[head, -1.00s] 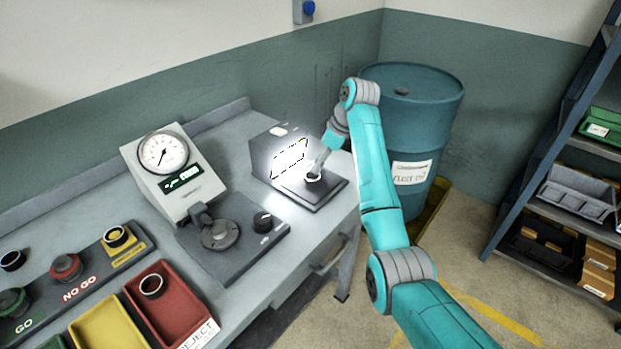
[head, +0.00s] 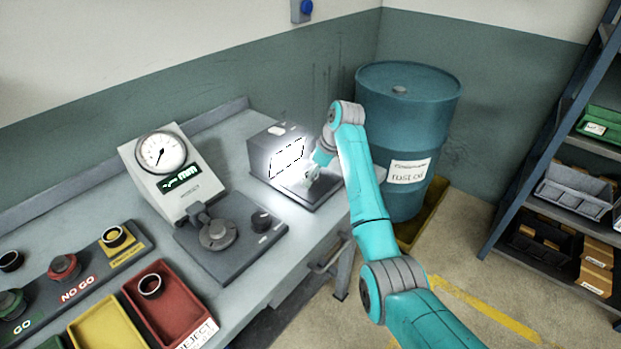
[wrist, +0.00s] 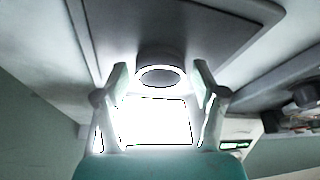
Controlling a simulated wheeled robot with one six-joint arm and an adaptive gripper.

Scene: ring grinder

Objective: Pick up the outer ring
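In the wrist view a round grey ring (wrist: 159,57) with a brightly lit opening sits on the dark base plate of the lit inspection box. My gripper (wrist: 160,72) is open, with one finger on each side of the ring and a visible gap on both sides. No contact shows. In the head view my gripper (head: 311,178) is low over the base plate (head: 313,202), in front of the glowing panel (head: 288,160). It hides most or all of the ring there.
A dial gauge (head: 161,152) with its dark measuring base stands left of the lit box. Another ring (head: 150,285) lies in the red reject bin (head: 190,318). A teal drum (head: 400,120) stands behind my arm, beside the bench.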

